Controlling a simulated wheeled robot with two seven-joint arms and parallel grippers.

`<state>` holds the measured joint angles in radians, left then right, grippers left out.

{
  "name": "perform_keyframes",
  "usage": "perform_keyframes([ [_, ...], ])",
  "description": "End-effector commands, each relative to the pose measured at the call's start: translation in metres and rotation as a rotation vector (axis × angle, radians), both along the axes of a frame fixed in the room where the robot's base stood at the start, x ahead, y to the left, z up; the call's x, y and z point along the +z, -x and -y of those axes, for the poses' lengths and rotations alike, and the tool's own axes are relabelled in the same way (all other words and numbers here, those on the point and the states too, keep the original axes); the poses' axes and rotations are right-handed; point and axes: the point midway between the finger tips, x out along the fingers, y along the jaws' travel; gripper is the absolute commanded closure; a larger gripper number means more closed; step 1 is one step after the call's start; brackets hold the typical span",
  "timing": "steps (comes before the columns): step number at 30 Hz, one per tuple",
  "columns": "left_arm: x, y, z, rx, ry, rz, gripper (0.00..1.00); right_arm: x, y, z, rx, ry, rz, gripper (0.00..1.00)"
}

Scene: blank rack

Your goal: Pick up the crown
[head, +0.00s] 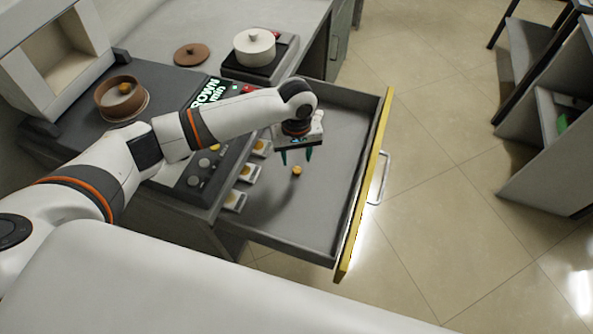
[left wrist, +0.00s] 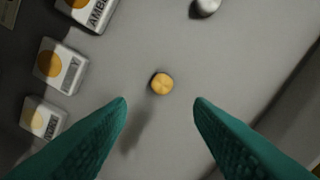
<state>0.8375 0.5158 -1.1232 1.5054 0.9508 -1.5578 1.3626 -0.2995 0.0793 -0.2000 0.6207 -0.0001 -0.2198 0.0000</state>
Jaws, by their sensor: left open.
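A small round gold piece, which looks like the crown (head: 297,170), lies in the open drawer. It also shows in the left wrist view (left wrist: 161,84), with grooves across its top. My left gripper (head: 296,157) is over the drawer, pointing down, with its green fingers apart and empty. In the left wrist view the fingertips (left wrist: 160,103) stand either side of the piece's line, and nothing is between them. The gripper is apart from the piece; the exact height above it I cannot tell. My right gripper is not in view.
The drawer (head: 335,215) has a raised yellow front. Labelled blocks with gold discs (left wrist: 60,67) line its left side, and a silver piece (left wrist: 207,5) lies farther off. On the counter stand a brown pot (head: 122,112) holding a small orange piece and a white lidded pot (head: 254,48).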

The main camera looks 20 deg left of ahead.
Motion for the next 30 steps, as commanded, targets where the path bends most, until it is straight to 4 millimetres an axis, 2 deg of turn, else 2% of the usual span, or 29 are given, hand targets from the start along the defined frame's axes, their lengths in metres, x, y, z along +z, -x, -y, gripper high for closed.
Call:
perform_keyframes([
  [8, -0.024, -0.002, 0.000, -0.001, -0.001, 0.000, 0.53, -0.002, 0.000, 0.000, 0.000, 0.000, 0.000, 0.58],
  [16, -0.062, -0.007, -0.001, -0.002, 0.000, 0.001, 0.53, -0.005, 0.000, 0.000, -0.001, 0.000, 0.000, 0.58],
  [25, -0.067, -0.007, -0.001, -0.003, -0.001, 0.002, 0.53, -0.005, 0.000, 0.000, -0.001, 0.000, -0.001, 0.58],
  [30, -0.067, -0.007, -0.001, -0.003, -0.001, 0.002, 0.79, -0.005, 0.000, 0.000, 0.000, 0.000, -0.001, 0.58],
])
